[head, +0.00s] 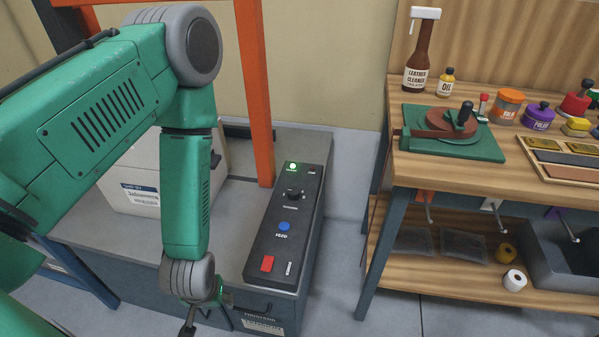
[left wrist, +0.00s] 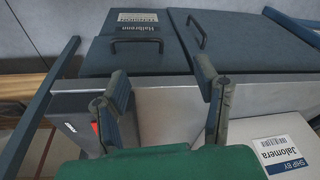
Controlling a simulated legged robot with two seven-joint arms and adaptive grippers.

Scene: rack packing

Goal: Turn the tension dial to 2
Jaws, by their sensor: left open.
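The tension dial (head: 293,192) is a small black knob on the dark control panel (head: 262,244), below a lit green lamp (head: 292,167). The number it points to is too small to read. The panel also has a blue feed button (head: 284,226) and a red switch (head: 267,263). My left gripper (head: 205,318) hangs low at the front edge of the machine, apart from the dial. In the left wrist view its two fingers (left wrist: 165,98) are spread with nothing held between them. My right gripper is in neither view.
A white labelled box (head: 130,195) sits on the machine top behind my left arm. An orange post (head: 257,100) rises behind the panel. A wooden workbench (head: 415,165) with bottles and jars stands at the right. Drawers with handles (left wrist: 137,46) show on the machine front.

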